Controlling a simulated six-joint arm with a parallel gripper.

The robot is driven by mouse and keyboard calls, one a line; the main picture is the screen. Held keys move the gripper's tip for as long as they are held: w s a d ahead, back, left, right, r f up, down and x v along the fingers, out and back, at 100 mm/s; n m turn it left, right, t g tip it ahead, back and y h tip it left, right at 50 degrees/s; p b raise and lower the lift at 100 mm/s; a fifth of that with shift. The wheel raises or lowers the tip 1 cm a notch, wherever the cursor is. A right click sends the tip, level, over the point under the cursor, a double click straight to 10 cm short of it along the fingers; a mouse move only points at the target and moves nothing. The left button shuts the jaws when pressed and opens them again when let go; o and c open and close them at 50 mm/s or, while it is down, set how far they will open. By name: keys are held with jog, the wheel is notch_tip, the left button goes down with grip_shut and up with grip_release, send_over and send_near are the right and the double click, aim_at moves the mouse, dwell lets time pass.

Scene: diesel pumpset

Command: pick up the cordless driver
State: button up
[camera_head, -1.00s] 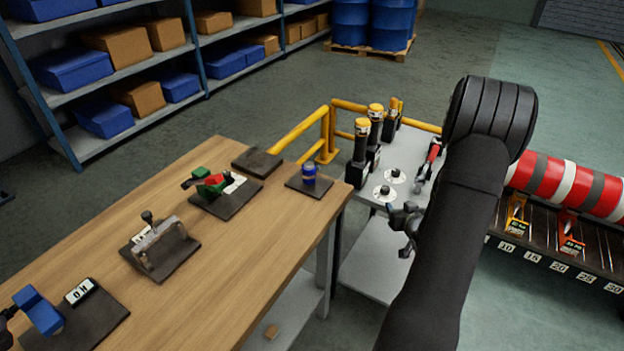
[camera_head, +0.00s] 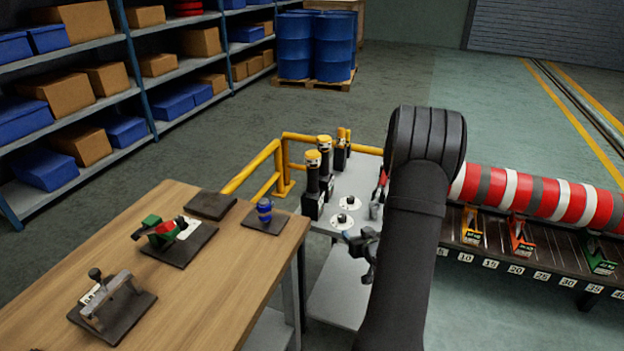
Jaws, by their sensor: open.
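I cannot tell for certain which thing is the cordless driver. Upright black tools with yellow tops and blocky black bases, one at the front (camera_head: 312,180) and one behind it (camera_head: 326,165), stand on the grey stand (camera_head: 335,292). A red and grey tool (camera_head: 379,190) is on the same stand, partly hidden by my arm. A green and red device (camera_head: 162,230) lies on a dark mat on the wooden bench. My gripper (camera_head: 366,262) is at the stand's front right, apart from the upright tools. It is small in view and partly hidden by my arm; it looks empty.
The wooden bench (camera_head: 215,290) also carries a metal handled fixture (camera_head: 108,300) and a small blue item (camera_head: 264,210). A yellow rail (camera_head: 262,166) runs behind. Two white discs with dark knobs (camera_head: 341,222) sit beside the upright tools. A striped red roll (camera_head: 540,195) lies right.

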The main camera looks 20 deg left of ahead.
aim_at(310, 180)
jog(key=w+a+r+m+t+h, duration=0.3)
jog(key=w+a+r+t+h, duration=0.1)
jog(key=a+r, duration=0.6)
jog(key=s+a+r+m+g+h, duration=0.1)
jog(key=s+a+r+m+h, duration=0.3)
jog(key=s+a, duration=0.45)
jog(key=x, duration=1.2)
jog(key=shift+a+f, duration=0.25)
jog(key=shift+a+x, duration=0.2)
jog(key=shift+x, duration=1.15)
jog(key=shift+a+x, duration=0.2)
jog(key=shift+x, duration=1.2)
jog(key=shift+f, duration=0.15)
jog(key=c, duration=1.3)
grip_shut()
